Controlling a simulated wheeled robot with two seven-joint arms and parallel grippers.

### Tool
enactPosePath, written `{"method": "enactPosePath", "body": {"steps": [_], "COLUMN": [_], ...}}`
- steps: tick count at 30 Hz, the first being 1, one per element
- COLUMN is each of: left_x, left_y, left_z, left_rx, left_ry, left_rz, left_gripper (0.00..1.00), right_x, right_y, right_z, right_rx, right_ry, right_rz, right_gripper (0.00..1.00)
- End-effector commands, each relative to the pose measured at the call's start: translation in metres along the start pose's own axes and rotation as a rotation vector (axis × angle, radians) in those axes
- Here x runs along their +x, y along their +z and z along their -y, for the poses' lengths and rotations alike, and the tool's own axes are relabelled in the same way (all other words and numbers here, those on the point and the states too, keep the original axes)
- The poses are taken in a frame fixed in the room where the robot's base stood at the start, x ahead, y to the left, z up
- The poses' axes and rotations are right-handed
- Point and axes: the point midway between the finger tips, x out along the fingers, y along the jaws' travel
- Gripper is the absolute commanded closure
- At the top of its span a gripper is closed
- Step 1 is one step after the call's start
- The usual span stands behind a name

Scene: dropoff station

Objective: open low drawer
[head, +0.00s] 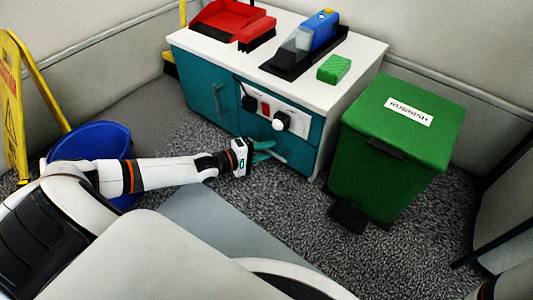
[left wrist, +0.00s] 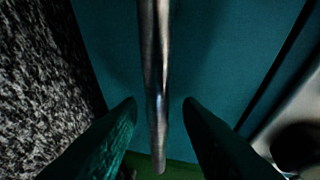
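The low drawer (head: 297,153) is the teal front at the lower right of the white-topped cabinet, under the panel with knobs; it looks closed. Its metal bar handle (left wrist: 156,75) runs down the middle of the left wrist view, and the teal drawer front (left wrist: 220,60) fills the space behind it. My left gripper (head: 268,152) is at the drawer front in the head view. In the left wrist view its two green fingers (left wrist: 160,108) are apart, one on each side of the handle, with visible gaps to it. My right gripper is not in view.
A green rubbish bin (head: 398,150) stands right of the cabinet. A blue bucket (head: 92,140) and a yellow floor sign (head: 12,105) stand at the left.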

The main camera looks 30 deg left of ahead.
Motion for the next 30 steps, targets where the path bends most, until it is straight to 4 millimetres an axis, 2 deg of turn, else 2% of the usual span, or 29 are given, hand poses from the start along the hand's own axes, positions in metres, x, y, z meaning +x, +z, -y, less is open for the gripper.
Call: {"method": "enactPosePath", "body": {"steps": [10, 16, 17, 26, 30], "left_x": [0.004, 0.004, 0.004, 0.004, -0.001], "left_y": [0.000, 0.000, 0.000, -0.002, -0.014], "left_z": [0.000, 0.000, 0.001, 0.002, 0.004], "left_rx": [-0.001, 0.000, 0.000, 0.000, -0.002], "left_ry": [0.000, 0.000, 0.000, -0.002, -0.001], "left_rz": [0.000, 0.000, 0.000, 0.000, -0.001], "left_gripper": [0.67, 0.99, 1.00, 1.00, 1.00], "right_x": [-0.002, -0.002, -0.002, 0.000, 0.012], "right_y": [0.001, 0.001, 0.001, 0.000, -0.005], "right_z": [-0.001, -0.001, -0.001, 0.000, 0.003], "right_rx": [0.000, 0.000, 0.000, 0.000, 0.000], "right_ry": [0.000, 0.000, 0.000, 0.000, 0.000], "right_rz": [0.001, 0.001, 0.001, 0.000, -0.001], "right_gripper": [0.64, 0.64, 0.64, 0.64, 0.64]}}
